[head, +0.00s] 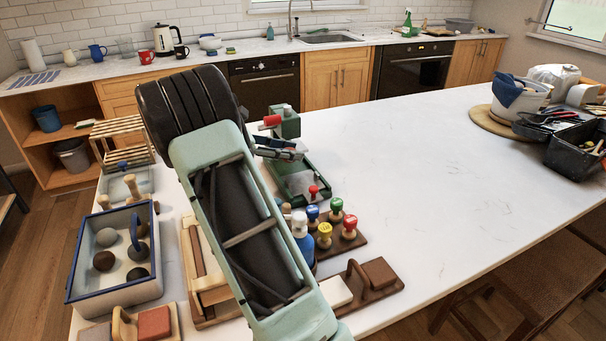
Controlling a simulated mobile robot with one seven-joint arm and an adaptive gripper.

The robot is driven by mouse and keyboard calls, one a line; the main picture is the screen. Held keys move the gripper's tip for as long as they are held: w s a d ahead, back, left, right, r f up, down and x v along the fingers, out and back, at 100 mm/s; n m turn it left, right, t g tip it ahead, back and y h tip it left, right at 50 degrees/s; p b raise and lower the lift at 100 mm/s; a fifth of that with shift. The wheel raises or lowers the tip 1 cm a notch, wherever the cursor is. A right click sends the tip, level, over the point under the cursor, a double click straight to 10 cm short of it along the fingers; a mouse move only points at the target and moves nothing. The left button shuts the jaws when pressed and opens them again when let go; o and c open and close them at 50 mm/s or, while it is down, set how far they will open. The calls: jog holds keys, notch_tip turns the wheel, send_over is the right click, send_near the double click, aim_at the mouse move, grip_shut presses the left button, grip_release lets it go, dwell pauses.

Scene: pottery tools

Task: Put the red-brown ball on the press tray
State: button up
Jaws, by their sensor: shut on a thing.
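No ball shows on the visible part of the tray. A blue-rimmed crate (72,285) at the left holds several balls, among them a dark brown one (104,260) and a grey one (107,237).
Stamps with coloured tops (324,232) stand on a brown board just in front of the press. A brown-handled block (379,273) lies nearer. A wooden rack (122,140) stands behind the crate.

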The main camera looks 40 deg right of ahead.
jog(key=d+f, duration=0.2)
jog(key=f, duration=0.1)
jog(key=shift+s+d+f, duration=0.1)
jog(key=shift+s, duration=0.3)
jog(key=f, duration=0.1)
jog(key=d+f, duration=0.1)
jog(key=f, duration=0.2)
jog(key=shift+s+d+f, duration=0.2)
jog(key=shift+s+f, duration=0.05)
jog(key=shift+a+f, duration=0.1)
jog(key=shift+f, duration=0.05)
jog(key=o, duration=1.2)
jog(key=v, duration=1.2)
